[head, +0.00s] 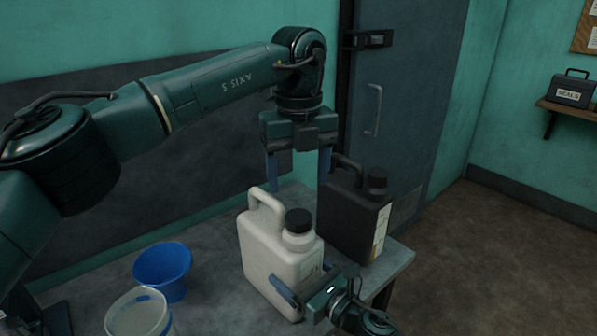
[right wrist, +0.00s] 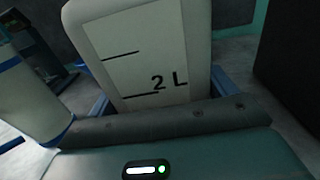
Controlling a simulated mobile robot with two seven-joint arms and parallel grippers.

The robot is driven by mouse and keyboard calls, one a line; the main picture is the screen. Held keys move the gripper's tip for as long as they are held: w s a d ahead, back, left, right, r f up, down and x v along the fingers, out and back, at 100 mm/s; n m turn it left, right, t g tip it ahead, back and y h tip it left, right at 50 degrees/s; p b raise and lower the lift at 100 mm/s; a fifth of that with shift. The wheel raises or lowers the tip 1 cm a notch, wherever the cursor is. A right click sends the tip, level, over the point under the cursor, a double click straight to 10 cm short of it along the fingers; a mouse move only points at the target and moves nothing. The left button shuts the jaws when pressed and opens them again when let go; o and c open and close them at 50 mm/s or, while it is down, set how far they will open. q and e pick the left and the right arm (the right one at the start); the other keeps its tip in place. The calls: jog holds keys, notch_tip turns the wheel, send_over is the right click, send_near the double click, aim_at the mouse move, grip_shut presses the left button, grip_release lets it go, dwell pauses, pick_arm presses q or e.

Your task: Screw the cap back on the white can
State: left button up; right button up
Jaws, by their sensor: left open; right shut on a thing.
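The white can (head: 265,255) stands upright on the grey table, with its handle at the left. A black cap (head: 298,219) sits on its neck; I cannot tell how tight it is. My right gripper (head: 308,281) is shut on the lower body of the white can. In the right wrist view, the can's face (right wrist: 145,55) with the "2 L" mark shows between the blue fingers. My left gripper (head: 298,182) is open, pointing down with nothing between its fingers. It hangs above the cap in the picture, apart from it.
A black can (head: 345,215) with a black cap stands close at the right, near the table's (head: 225,225) right edge. A blue funnel-like cup (head: 162,270) and a pale container (head: 140,315) are at the left. A dark door (head: 405,100) is behind.

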aim_at(299, 216)
pick_arm(q)
jog(key=shift+f, duration=4)
jog(key=shift+c, duration=0.5)
